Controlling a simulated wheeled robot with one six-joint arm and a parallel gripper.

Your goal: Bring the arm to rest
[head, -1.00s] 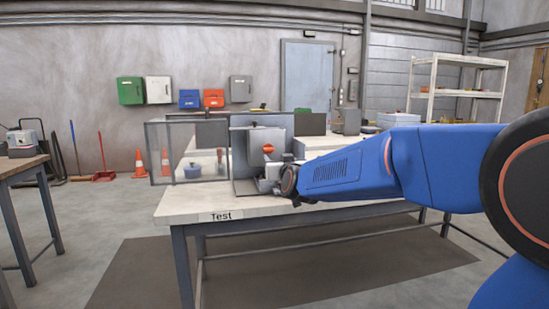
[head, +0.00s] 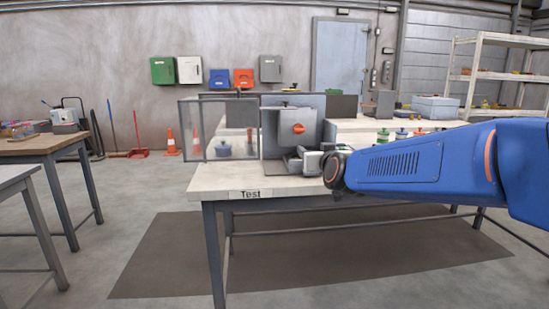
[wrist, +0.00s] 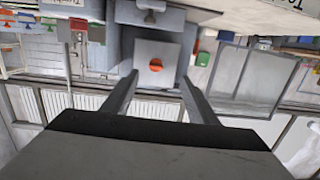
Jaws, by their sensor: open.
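My blue arm reaches in from the right of the head view, over the front of the table marked "Test" (head: 225,190). My gripper (head: 308,162) is at its end, low in front of a grey machine (head: 270,130) with an orange knob (head: 299,128). In the wrist view, which looks upside down, the two fingers of my gripper (wrist: 158,76) stand apart with nothing held between them. The grey plate with the orange knob (wrist: 156,65) shows beyond and between the fingertips. In the head view the fingertips are too small to make out against the machine.
Jars with coloured lids (head: 401,134) stand behind my arm. A wooden bench (head: 40,146) is at the left. The floor in front is free.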

